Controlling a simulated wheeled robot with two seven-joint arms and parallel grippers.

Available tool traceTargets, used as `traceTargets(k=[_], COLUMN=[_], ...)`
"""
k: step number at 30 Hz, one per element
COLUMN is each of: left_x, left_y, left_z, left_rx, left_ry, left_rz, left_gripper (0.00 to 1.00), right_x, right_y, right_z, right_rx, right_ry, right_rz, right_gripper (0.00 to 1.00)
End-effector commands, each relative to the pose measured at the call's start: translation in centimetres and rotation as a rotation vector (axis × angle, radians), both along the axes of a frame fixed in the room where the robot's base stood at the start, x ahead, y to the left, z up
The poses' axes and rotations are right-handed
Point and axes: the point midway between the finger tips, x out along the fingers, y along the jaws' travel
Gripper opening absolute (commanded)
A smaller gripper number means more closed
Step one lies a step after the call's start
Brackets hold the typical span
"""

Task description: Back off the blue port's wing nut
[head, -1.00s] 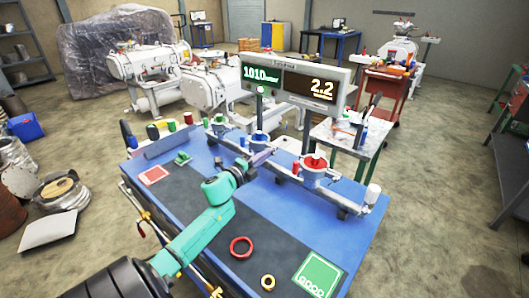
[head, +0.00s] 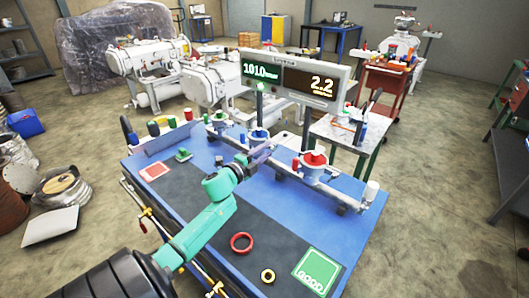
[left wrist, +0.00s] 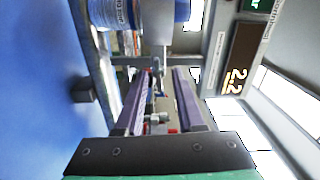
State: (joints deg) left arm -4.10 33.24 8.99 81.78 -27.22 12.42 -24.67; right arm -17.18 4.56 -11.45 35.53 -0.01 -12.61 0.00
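The blue port (head: 257,136) sits on the manifold rail across the blue bench, with a small blue part (head: 242,140) just left of it. Its wing nut is too small to make out in the head view. My left gripper (head: 266,150) is close in front of the blue port, on the near side. In the left wrist view its two purple fingers (left wrist: 162,76) are apart, with a gap between them. Blue parts (left wrist: 110,12) show beyond the fingertips at the top. Small metal and red parts (left wrist: 157,122) show through the gap. My right gripper is not in view.
The red port (head: 314,159) stands farther right on the rail. A display (head: 290,76) reading 1010 and 2.2 stands behind the rail. A red ring (head: 241,242), a brass ring (head: 268,276) and a green GOOD pad (head: 315,272) lie at the bench front.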

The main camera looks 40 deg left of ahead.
Motion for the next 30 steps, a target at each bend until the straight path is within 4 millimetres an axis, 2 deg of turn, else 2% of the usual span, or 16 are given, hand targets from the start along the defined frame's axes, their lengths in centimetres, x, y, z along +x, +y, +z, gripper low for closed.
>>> traceTargets(k=[8, 13, 17, 24, 27, 30], left_x=[-0.1, -1.5, -4.3, -11.1, -13.1, -14.2], left_y=[0.0, -0.1, -0.1, -0.3, -0.3, -0.3], left_z=[-0.1, -0.3, -0.5, -0.5, -0.4, -0.3], left_rx=[0.0, 0.0, -0.001, -0.001, -0.002, -0.001], left_ry=[0.002, 0.004, 0.006, 0.006, 0.004, 0.003], left_rz=[0.0, 0.0, -0.001, 0.0, 0.0, 0.001], left_gripper=[0.38, 0.38, 0.38, 0.38, 0.38, 0.38], right_x=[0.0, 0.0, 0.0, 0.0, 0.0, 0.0], right_y=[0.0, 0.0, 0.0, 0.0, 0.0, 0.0], right_z=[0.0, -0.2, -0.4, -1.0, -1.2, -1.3], right_rx=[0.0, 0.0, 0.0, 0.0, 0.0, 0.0], right_ry=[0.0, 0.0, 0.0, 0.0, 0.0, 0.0], right_rz=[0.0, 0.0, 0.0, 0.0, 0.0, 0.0], right_gripper=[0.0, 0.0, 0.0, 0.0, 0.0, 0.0])
